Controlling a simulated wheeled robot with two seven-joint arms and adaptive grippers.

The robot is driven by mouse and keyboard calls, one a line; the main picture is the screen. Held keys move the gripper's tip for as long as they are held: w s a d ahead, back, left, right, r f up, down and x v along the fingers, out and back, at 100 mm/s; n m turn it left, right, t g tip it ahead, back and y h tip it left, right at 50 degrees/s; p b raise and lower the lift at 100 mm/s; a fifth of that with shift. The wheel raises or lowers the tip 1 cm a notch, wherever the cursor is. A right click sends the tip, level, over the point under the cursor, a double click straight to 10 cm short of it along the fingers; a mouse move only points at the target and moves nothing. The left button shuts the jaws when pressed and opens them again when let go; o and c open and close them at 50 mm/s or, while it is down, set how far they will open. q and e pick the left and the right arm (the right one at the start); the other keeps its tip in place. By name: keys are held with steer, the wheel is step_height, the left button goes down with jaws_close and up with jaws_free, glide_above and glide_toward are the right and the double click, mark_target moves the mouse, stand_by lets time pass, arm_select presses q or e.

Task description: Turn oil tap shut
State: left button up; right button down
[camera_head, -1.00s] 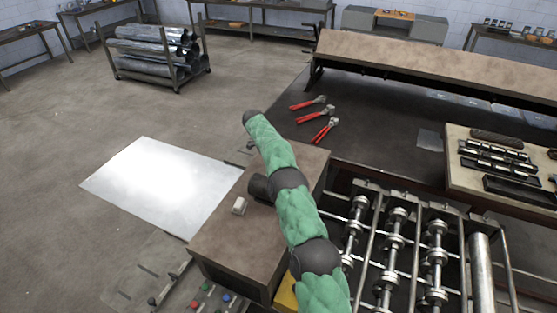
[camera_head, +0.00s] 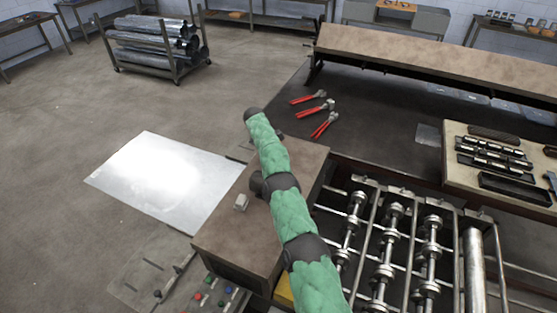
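I cannot make out an oil tap in the head view. A brown-topped machine housing (camera_head: 225,235) stands at the centre, with a small whitish fitting (camera_head: 241,202) on its top. One of my arms, in a green sleeve with dark joints, reaches up from the bottom edge across the housing. It hides part of the housing and of the machine. Neither of my grippers can be seen, so their place relative to any tap does not show.
Forming rollers on shafts (camera_head: 386,248) lie right of the housing. A bright metal sheet (camera_head: 167,180) lies to its left. Coloured buttons (camera_head: 209,292) sit below it. Red-handled tools (camera_head: 315,109) lie on the dark surface behind. A bench with tooling (camera_head: 455,150) stands at right.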

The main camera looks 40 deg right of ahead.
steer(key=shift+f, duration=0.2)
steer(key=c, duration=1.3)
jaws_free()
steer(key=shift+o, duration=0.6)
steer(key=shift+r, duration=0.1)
